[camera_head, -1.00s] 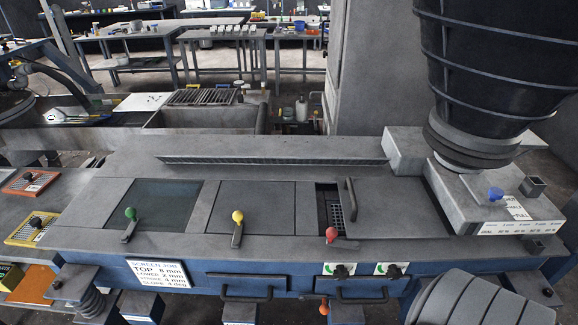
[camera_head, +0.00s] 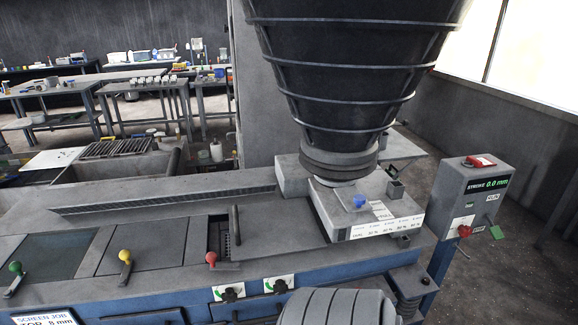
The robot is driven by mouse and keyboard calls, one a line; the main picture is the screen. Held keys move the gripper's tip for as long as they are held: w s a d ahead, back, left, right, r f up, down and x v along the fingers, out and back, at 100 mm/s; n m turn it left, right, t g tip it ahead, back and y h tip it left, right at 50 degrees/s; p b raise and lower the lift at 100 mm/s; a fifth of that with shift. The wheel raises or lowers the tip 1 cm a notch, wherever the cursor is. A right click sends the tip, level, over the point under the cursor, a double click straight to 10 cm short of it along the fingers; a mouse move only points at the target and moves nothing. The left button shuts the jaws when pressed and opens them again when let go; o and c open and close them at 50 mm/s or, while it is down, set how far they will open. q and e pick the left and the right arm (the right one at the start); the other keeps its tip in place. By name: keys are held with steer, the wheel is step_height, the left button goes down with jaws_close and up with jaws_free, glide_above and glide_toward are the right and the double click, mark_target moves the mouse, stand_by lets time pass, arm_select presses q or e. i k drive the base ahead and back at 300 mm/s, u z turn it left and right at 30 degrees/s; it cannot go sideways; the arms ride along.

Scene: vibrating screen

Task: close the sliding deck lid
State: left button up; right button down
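The sliding deck lid (camera_head: 278,222) is a flat grey plate on top of the blue-sided screen machine, with an upright black bar handle (camera_head: 236,225) near its left edge. A narrow dark opening (camera_head: 216,236) with a grid inside shows just left of the lid, so the lid stands partly open. A red-knobbed lever (camera_head: 211,259) stands at the front of this opening. Neither of my grippers is in view.
A yellow-knobbed lever (camera_head: 125,257) and a green-knobbed lever (camera_head: 15,268) stand further left. A large black ribbed hopper (camera_head: 345,70) hangs over a grey feed box (camera_head: 370,215). A control box (camera_head: 482,200) stands at the right. A grey ribbed cylinder (camera_head: 335,308) is in front.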

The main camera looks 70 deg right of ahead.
mark_target(260, 230)
steer(key=k, duration=0.4)
steer(key=z, duration=0.75)
